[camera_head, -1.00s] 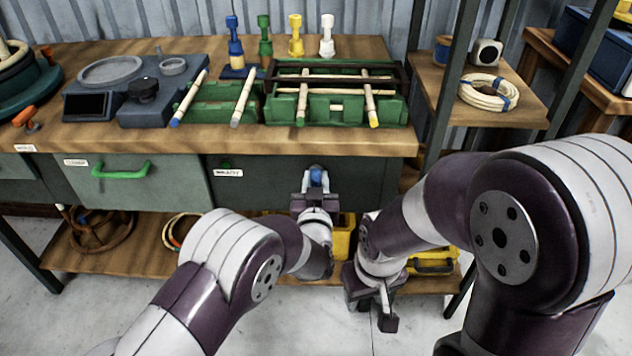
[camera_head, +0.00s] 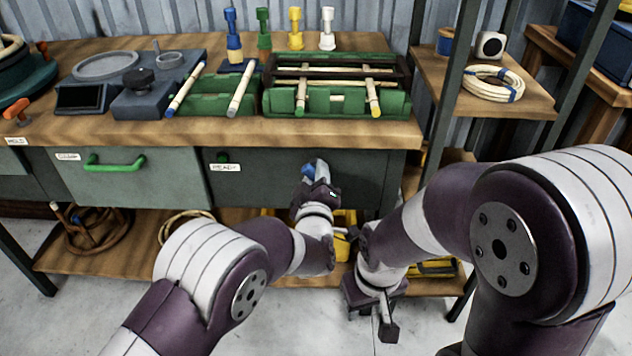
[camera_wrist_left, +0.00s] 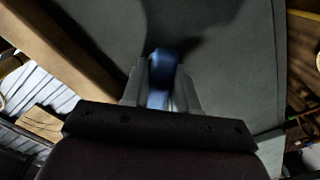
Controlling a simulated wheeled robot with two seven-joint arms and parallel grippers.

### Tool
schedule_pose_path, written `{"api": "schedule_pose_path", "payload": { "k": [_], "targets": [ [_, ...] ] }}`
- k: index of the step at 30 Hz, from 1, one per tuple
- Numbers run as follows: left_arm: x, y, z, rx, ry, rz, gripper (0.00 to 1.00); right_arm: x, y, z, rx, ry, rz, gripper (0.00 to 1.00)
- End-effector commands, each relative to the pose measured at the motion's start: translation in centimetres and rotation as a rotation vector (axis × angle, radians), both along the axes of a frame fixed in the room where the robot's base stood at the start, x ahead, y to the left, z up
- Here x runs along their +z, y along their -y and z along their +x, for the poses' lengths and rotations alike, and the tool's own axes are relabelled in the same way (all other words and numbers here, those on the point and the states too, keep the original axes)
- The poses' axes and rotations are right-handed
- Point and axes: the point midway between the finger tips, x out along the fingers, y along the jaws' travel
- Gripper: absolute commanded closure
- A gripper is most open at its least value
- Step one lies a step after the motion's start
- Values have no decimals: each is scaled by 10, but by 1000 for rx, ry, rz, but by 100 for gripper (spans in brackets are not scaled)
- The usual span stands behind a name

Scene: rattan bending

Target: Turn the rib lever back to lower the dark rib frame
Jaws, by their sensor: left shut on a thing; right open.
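The blue rib lever (camera_head: 308,170) is on the dark green front panel of the bench, below the tabletop. My left gripper (camera_head: 314,174) is shut on the lever. In the left wrist view, the blue lever (camera_wrist_left: 161,70) shows between the two fingers (camera_wrist_left: 160,88). The dark rib frame (camera_head: 340,64) lies over the green jig (camera_head: 390,100) on the tabletop, above the lever. Light rattan sticks (camera_head: 301,94) lie across the jig. My right gripper (camera_head: 385,320) is open and empty, low in front of the lower shelf.
A drawer with a green handle (camera_head: 115,163) is left of the lever. A label (camera_head: 226,167) sits on the panel beside it. Yellow bins stand on the lower shelf (camera_head: 100,260). A coil of rattan (camera_head: 492,84) lies on the right-hand shelf.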

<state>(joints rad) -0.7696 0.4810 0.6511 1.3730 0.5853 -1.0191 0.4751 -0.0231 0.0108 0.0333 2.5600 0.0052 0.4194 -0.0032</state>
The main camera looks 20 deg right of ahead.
Motion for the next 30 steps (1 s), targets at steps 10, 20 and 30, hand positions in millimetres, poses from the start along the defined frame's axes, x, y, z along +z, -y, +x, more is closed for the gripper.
{"api": "schedule_pose_path", "payload": {
  "k": [10,20,30],
  "targets": [
    [-6,0,0,-1,-91,-310,100,-32,0,0,0,0,0,53],
    [-6,0,-1,0,-164,-562,100,-59,0,0,0,0,0,53],
    [-4,0,-1,0,-208,-709,100,-73,0,0,0,0,0,53]
  ]
}}
